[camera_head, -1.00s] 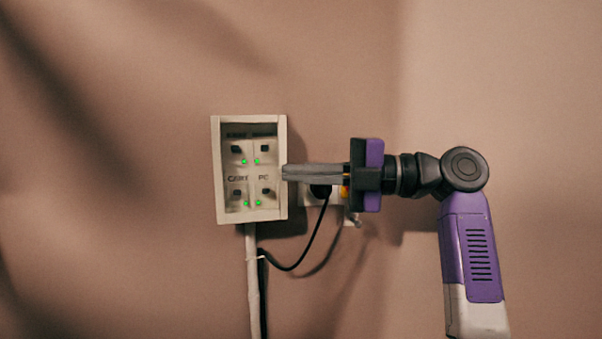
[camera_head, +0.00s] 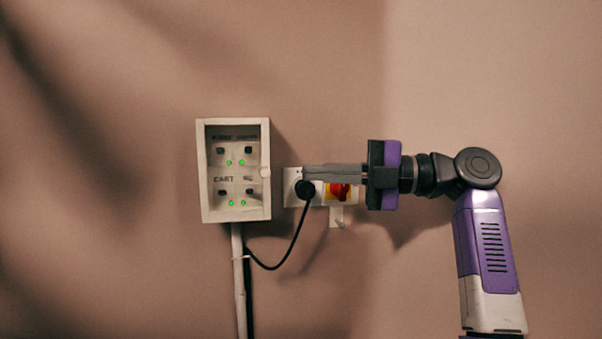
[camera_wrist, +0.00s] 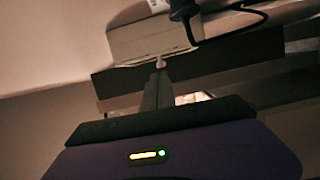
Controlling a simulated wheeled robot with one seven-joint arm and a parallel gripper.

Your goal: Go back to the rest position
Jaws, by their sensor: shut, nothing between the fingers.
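My gripper (camera_head: 306,172) is shut and empty. In the head view it points left, in front of the upper part of the socket plate and to the right of the switch box, with a gap between its tips and the box. In the wrist view its closed fingers (camera_wrist: 158,85) point toward the pale box. The switch box (camera_head: 204,195) is pale, with a framed front, several small dark switches and several lit green lights. One of its labels reads CART.
A white socket plate (camera_head: 290,190) holds a black plug (camera_head: 305,190) with a hanging cable. Beside it is a red and yellow rotary switch (camera_head: 339,192), partly covered by my gripper. A white conduit (camera_head: 239,290) runs down from the box. The wall around is bare.

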